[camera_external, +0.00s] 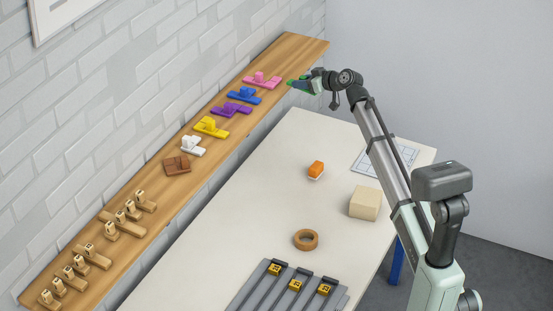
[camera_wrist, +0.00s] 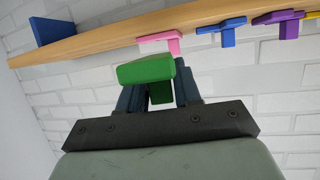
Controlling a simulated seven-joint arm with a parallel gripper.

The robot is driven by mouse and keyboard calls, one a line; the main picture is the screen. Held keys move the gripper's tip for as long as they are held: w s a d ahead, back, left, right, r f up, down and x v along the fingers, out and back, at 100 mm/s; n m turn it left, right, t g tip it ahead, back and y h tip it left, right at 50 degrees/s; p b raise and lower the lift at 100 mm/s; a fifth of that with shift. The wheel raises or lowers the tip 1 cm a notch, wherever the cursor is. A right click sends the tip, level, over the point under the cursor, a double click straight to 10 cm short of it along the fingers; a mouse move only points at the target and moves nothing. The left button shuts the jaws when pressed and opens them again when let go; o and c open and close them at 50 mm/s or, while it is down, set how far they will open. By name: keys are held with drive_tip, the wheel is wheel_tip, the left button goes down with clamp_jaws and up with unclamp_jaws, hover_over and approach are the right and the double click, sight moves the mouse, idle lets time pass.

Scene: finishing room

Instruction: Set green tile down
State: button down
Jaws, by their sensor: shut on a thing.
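My gripper (camera_external: 305,84) is at the end of the outstretched arm, beside the far end of the wooden shelf. It is shut on the green tile (camera_external: 294,81). In the wrist view the green tile (camera_wrist: 146,69) shows as a wide block with a knob between the two fingers of my gripper (camera_wrist: 156,88). The tile looks apart from the shelf in the wrist view, though its height over the shelf is hard to judge. The wooden shelf (camera_external: 313,47) runs along the brick wall, with bare wood beyond the pink tile (camera_external: 262,80).
On the shelf sit blue (camera_external: 244,96), purple (camera_external: 231,109), yellow (camera_external: 211,127), white (camera_external: 192,145) and brown (camera_external: 177,165) tiles, then several wooden pieces (camera_external: 93,256).

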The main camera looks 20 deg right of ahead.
drive_tip(key=s+d+f+m+t+h, duration=0.1)
drive_tip(key=s+d+f+m+h, duration=0.3)
drive_tip(key=s+d+f, duration=0.4)
drive_tip(key=s+d+f+m+t+h, duration=0.1)
drive_tip(key=s+d+f+m+h, duration=0.25)
drive_tip(key=s+d+f, duration=0.55)
drive_tip(key=w+a+r, duration=0.2)
drive_tip(key=a, duration=0.3)
drive_tip(key=w+a+f+n+y, duration=0.1)
drive_tip(key=a+f, duration=0.1)
drive_tip(key=f, duration=0.4)
drive_tip(key=a+f+n, duration=0.1)
drive_tip(key=a+f, duration=0.2)
drive_tip(key=f, duration=0.4)
drive_tip(key=s+a+n+g+y, duration=0.2)
drive_tip(key=a+n+g+y, duration=0.2)
drive_tip(key=a+n+y, duration=0.4)
drive_tip(key=shift+m, duration=0.25)
drive_tip(key=shift+w+f, duration=0.1)
drive_tip(key=shift+f, duration=4.15)
drive_tip(key=shift+f, duration=0.25)
